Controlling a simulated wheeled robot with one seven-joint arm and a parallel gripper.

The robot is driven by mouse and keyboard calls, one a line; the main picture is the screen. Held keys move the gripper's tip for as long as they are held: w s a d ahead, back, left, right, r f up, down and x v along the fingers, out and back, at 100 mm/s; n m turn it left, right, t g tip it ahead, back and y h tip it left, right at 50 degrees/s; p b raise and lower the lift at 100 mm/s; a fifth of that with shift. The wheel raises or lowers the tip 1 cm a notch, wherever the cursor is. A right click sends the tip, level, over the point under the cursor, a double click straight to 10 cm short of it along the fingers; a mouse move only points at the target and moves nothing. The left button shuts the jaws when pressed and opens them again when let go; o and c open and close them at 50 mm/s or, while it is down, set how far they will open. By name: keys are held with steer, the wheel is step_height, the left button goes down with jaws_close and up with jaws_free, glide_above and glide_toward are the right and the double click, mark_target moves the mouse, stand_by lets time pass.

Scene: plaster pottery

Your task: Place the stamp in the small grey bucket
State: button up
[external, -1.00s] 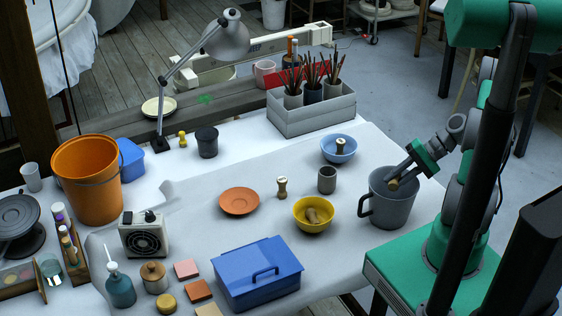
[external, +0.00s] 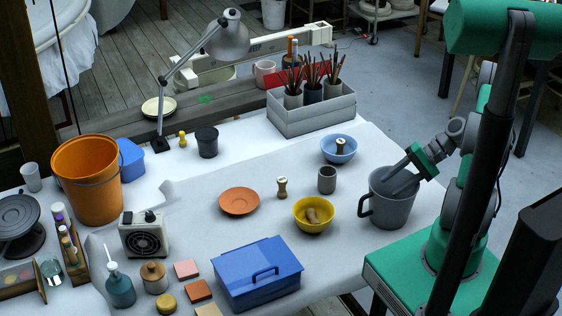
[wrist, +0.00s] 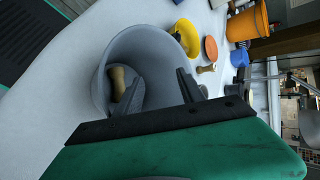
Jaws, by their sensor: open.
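The small grey bucket (external: 391,211) stands at the right end of the table, with its handle on the left. A tan stamp (wrist: 118,83) lies inside the bucket in the wrist view; the bucket wall hides it in the external view. My gripper (external: 397,182) is tilted down into the bucket's mouth. In the wrist view the two fingers of my gripper (wrist: 160,88) are apart, with nothing between them, and the stamp lies beyond the left finger.
A yellow bowl (external: 313,228) holds a tan object, and a blue bowl (external: 333,155) holds a stamp-like piece. Another such piece (external: 281,187) stands beside an orange saucer (external: 233,210). A grey cup (external: 327,180) stands left of the bucket. A blue toolbox (external: 257,277) is at the front.

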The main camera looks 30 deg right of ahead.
stand_by(0.3)
step_height(320, 180, up, 7)
steer(key=p, duration=0.4)
steer(key=s+a+r+n+h+b, duration=0.1)
steer(key=s+a+r+n+h, duration=0.1)
steer(key=a+r+h, duration=0.1)
steer(key=s+a+r+n+t+h+b, duration=0.1)
steer(key=s+a+r+n+h, duration=0.1)
steer(key=r, duration=0.4)
steer(key=s+a+r+n+h+b, duration=0.1)
steer(key=a+r+n+h+b, duration=0.1)
steer(key=a+r+n+h, duration=0.1)
step_height(320, 180, up, 2)
steer(key=shift+s+a+r+t+h, duration=0.15)
steer(key=shift+s+a+t+h, duration=0.25)
steer(key=shift+a+h, duration=0.4)
